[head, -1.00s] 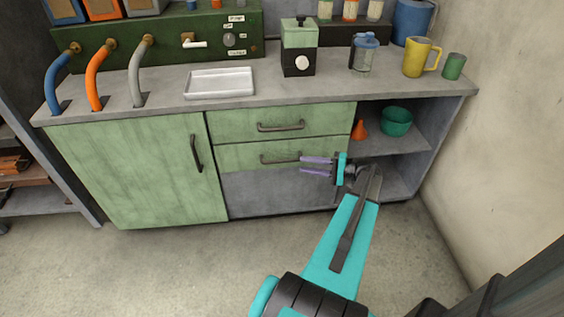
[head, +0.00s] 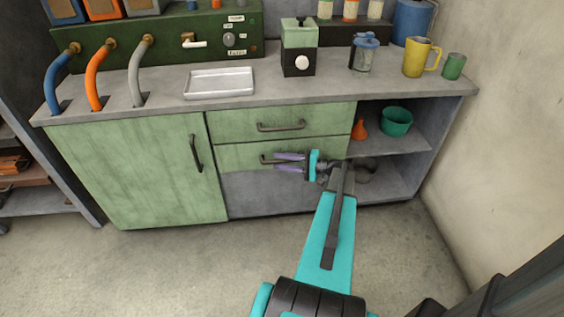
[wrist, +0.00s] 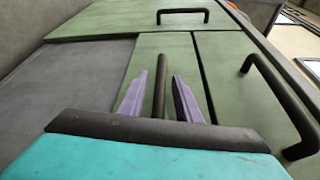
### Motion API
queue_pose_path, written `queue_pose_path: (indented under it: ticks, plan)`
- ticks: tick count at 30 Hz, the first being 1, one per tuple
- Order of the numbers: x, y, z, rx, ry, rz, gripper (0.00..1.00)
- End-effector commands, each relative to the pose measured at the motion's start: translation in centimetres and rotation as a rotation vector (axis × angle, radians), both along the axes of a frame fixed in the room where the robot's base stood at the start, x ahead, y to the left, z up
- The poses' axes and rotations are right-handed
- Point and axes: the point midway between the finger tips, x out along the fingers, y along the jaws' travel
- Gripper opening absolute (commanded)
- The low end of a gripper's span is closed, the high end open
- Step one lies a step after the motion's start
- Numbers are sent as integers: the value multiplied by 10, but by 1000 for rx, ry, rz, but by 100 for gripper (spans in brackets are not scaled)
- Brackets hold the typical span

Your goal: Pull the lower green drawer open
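The lower green drawer (head: 235,158) is shut, its front in line with the upper drawer (head: 232,124). Its dark bar handle (head: 264,159) is partly hidden by my gripper in the head view. My gripper (head: 275,162) has two purple fingers and comes to the handle from the right. In the wrist view my gripper (wrist: 160,95) is open, with the lower drawer's handle (wrist: 159,88) between the spread fingers. A gap shows on both sides of the handle, so neither finger visibly touches it.
The upper drawer's handle (head: 281,126) is just above. A green cabinet door (head: 140,170) stands to the left. The floor (head: 190,265) in front is clear.

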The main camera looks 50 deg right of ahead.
Motion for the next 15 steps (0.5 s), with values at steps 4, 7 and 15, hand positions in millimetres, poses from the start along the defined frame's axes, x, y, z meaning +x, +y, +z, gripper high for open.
queue_pose_path:
  ticks: [4,7,15]
  plan:
    - [0,0,0,0,0,0,31]
    - [0,0,0,0,0,0,26]
    - [0,0,0,0,0,0,0]
